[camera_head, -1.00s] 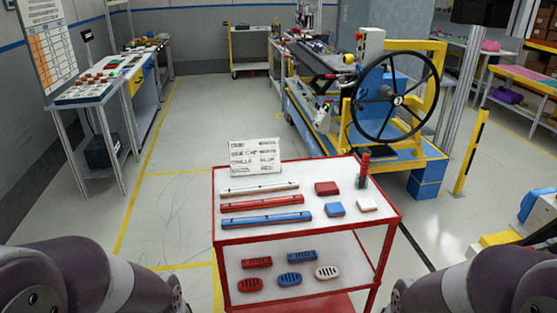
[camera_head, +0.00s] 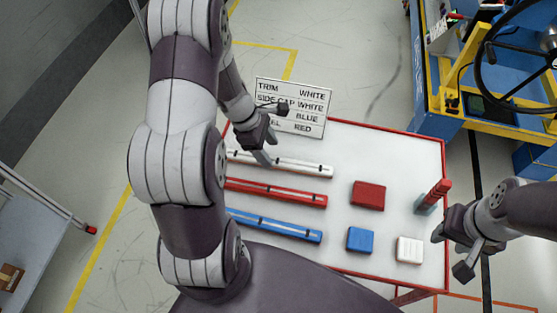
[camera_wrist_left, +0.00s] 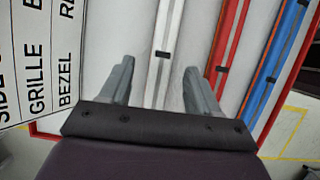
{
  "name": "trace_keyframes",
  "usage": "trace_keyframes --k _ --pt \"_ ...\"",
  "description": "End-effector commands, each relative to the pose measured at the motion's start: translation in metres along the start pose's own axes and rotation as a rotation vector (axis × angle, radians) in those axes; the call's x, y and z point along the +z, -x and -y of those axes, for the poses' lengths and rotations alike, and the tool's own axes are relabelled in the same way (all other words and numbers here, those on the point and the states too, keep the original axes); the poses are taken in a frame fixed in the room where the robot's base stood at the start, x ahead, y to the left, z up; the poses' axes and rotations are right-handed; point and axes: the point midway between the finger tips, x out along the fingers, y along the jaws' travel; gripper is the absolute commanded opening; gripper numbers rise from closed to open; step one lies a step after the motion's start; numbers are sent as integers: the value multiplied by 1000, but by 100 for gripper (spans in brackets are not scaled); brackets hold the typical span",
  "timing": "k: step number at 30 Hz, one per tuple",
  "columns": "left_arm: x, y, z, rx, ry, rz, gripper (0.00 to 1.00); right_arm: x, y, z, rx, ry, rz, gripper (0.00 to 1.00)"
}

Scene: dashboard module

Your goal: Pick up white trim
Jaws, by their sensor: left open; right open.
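The white trim (camera_head: 300,167) is a long narrow bar lying on the cart's white top, behind the red and blue trims. My left gripper (camera_head: 268,152) is open above the white trim, near its left part, which the gripper and arm partly hide. In the left wrist view the white trim (camera_wrist_left: 165,55) runs between the two open fingers of the left gripper (camera_wrist_left: 155,85). I cannot tell how far above it the fingertips are. My right gripper (camera_head: 450,252) is open and empty near the cart's right edge, beside the white block.
The red trim (camera_head: 275,193) and blue trim (camera_head: 275,227) lie parallel in front. A red block (camera_head: 368,195), blue block (camera_head: 360,239), white block (camera_head: 409,250) and red upright piece (camera_head: 433,195) are to the right. A sign (camera_head: 305,122) stands at the back edge.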

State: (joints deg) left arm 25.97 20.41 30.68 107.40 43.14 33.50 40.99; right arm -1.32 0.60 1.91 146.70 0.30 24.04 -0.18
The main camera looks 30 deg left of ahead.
Motion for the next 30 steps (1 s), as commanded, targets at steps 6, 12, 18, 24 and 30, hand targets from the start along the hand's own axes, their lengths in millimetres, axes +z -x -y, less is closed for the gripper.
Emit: trace_keyframes --k 6,12,18,24,30 --pt "-2 -37 1 -2 -3 0 62 0 0 0 0 0 0 43" --pt "-2 -40 1 0 -3 -1 62 0 0 0 0 0 0 43" --pt "-2 -39 1 -1 -4 -1 13 0 0 0 0 0 0 43" --pt "-2 -39 0 0 -4 -1 0 0 0 0 0 0 0 43" --pt "0 -35 0 1 -5 -1 0 0 0 0 0 0 0 43"
